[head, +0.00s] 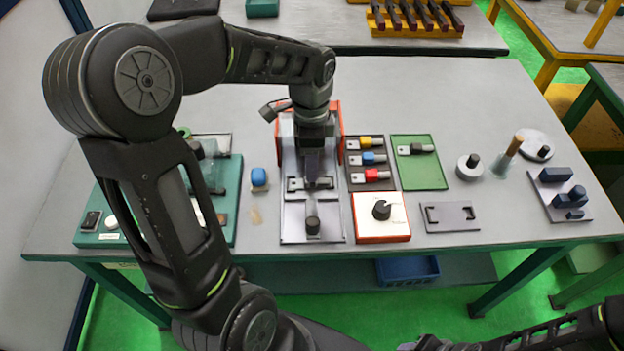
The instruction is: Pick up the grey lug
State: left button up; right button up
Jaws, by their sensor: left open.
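The grey lug (416,149) lies in a shallow green tray (423,176) right of the table's middle. It has a pale flat tab and a darker grey body. My left gripper (311,182) points down over the metal fixture plate (293,213), well to the left of the lug. It is open, and no lug shows between its fingers. My left arm hides part of the table's left side. Part of my right arm shows at the bottom right, but its gripper does not show.
A dark compartment tray (356,159) with yellow, blue and red lugs stands between the gripper and the green tray. An orange-edged white box (397,226) with a dark knob sits in front. A round grey piece (468,168) and a wooden-handled tool (508,155) stand to the right.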

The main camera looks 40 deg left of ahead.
pick_arm(q)
jog(key=shift+w+f+p, duration=0.1)
jog(key=shift+f+p, duration=0.65)
jog(key=shift+f, duration=1.9)
grip_shut()
